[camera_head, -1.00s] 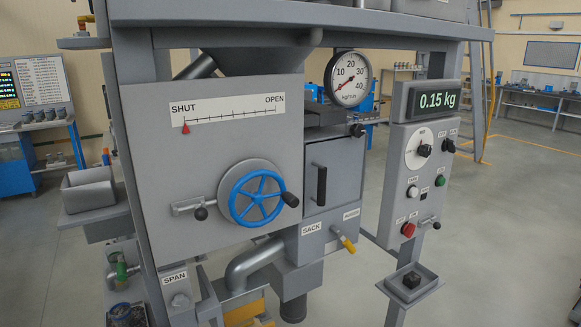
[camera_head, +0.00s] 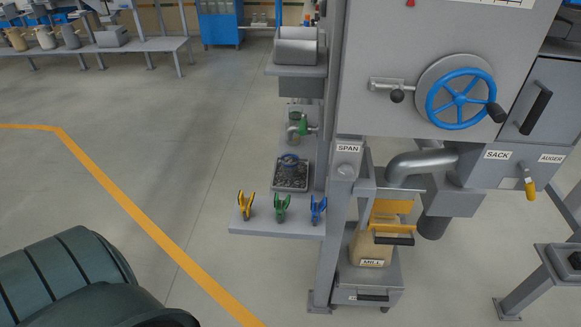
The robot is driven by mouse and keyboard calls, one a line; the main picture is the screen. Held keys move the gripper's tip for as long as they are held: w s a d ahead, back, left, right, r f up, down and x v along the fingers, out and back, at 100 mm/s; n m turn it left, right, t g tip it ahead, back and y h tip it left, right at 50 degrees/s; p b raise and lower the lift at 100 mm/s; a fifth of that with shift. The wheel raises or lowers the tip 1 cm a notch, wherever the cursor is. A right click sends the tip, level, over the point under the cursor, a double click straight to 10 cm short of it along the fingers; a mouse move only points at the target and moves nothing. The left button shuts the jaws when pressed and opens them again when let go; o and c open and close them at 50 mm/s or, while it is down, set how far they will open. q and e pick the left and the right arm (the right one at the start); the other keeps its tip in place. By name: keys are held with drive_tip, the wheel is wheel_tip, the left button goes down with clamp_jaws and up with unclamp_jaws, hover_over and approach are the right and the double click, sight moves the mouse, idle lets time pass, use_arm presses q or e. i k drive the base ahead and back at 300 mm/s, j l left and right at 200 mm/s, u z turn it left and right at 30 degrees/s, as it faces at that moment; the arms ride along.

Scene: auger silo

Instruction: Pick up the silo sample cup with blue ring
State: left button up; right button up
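Neither of my grippers shows in the head view.
Yellow (camera_head: 246,206), green (camera_head: 281,208) and blue (camera_head: 318,209) clip-like pieces line the shelf's front edge (camera_head: 277,229). A grey bin (camera_head: 297,46) is above. The machine's post (camera_head: 334,230) borders the right. Open floor lies left.

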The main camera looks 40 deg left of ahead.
sight(289, 160)
drive_tip(key=i+j+u, duration=0.15)
drive_tip(key=j, duration=0.4)
drive_tip(key=i+j+u, duration=0.2)
drive_tip(key=i+j, duration=0.15)
drive_tip(key=j, duration=0.15)
drive_tip(key=i+j+u, duration=0.15)
drive_tip(key=i+j, duration=0.15)
drive_tip(key=j, duration=0.15)
